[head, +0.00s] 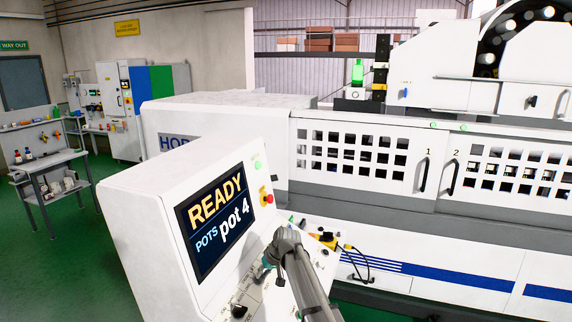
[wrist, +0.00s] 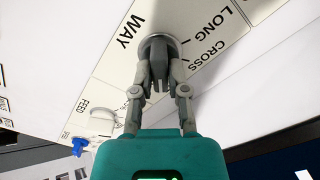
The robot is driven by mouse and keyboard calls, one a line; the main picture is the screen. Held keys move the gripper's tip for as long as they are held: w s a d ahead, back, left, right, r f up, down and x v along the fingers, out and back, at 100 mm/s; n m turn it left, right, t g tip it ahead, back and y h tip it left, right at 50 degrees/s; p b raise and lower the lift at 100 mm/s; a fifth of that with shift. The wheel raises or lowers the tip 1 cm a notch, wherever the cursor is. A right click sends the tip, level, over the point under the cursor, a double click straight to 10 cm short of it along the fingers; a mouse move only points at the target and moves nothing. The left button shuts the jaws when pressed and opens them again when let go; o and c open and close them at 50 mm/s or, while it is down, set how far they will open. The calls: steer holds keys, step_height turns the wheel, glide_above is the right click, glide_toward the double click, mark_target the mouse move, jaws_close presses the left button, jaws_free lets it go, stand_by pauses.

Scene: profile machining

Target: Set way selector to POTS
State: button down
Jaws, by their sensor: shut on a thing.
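The way selector (wrist: 158,44) is a round grey knob on the sloping white console, with WAY, LONG and CROSS printed around it in the wrist view. My gripper (wrist: 158,72) is shut on the knob's grip, one finger on each side. The fingers cover part of the dial, and I cannot read a POTS mark at the knob. In the head view my gripper (head: 268,264) is over the console's control panel, and the arm hides the knob. The console screen (head: 215,222) reads READY, POTS and pot 4.
A FEED dial (wrist: 104,114) and a blue knob (wrist: 78,146) are beside the selector. A red emergency button (head: 268,199) is right of the screen. A yellow-black pendant (head: 328,241) with a cable lies behind the arm. The white machine (head: 350,185) stands behind the console.

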steer(key=m, duration=0.3)
steer(key=shift+m, duration=0.4)
steer(key=c, duration=0.5)
jaws_free()
steer(key=shift+p+v, duration=3.15)
steer(key=shift+v, duration=0.35)
